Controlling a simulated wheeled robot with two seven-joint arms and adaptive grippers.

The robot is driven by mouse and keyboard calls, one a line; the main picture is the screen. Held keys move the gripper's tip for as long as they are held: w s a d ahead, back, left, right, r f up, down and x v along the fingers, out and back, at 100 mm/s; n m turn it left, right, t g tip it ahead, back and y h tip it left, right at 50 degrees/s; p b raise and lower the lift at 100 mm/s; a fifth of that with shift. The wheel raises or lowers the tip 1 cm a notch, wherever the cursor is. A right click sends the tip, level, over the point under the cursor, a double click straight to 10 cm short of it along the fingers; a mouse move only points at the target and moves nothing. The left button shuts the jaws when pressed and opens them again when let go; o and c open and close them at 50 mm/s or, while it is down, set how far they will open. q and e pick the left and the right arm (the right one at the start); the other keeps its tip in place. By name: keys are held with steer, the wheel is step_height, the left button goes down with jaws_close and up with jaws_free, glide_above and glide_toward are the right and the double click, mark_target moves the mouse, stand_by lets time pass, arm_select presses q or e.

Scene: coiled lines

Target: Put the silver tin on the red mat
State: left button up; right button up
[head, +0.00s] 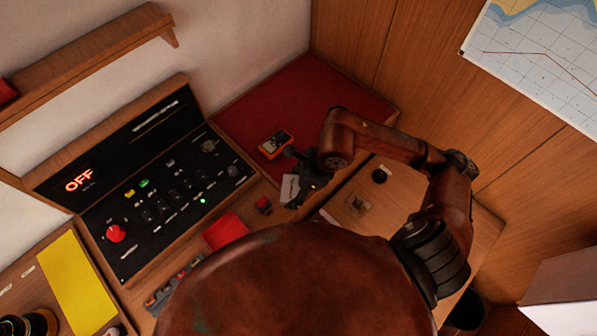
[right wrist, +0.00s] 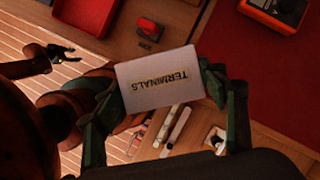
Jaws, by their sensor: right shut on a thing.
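The silver tin (right wrist: 158,84), a flat pale box marked TERMINALS, is between the two fingers of my right gripper (right wrist: 165,100) in the right wrist view. My right gripper (head: 296,186) is shut on it. In the head view the tin (head: 289,189) shows as a small pale face below the dark fingers. The red mat (head: 315,85) lies in the back corner, behind and above the gripper in the picture. Its edge also shows at the right of the wrist view (right wrist: 270,90). A small dark claw at the left of the wrist view seems to be my left gripper (right wrist: 61,53).
An orange-and-black meter (head: 276,144) lies on the mat's near left part. A black control panel (head: 165,190) stands to the left. A red tray (head: 225,232) and a small red switch (head: 263,205) are near the tin. Much of the mat is clear.

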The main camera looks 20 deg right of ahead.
steer(key=shift+s+a+r+m+t+h, duration=0.15)
steer(key=shift+r+m+t, duration=0.1)
steer(key=shift+m, duration=0.35)
steer(key=shift+s+a+r+m+t+h, duration=0.1)
steer(key=shift+r+m+t+h, duration=0.1)
steer(key=shift+m, duration=0.4)
steer(key=shift+r+m, duration=0.1)
steer(key=shift+m, duration=0.5)
steer(key=w+d+f, duration=0.2)
steer(key=w+f, duration=0.1)
steer(key=w+d+f+p, duration=0.1)
steer(key=w+d+f, duration=0.1)
steer(key=w+d, duration=0.1)
steer(key=w+d+f+p, duration=0.1)
steer(key=w+d+f, duration=0.1)
steer(key=w+f, duration=0.1)
steer(key=shift+w+d+f, duration=0.15)
steer(key=shift+w+f, duration=0.2)
steer(key=shift+w, duration=0.45)
steer(key=shift+w+d+f, duration=0.35)
steer(key=shift+w+f, duration=0.1)
steer(key=shift+f, duration=0.25)
step_height(320, 180, down, 2)
steer(key=shift+f+p, duration=0.15)
steer(key=shift+p, duration=0.25)
steer(key=shift+f, duration=0.3)
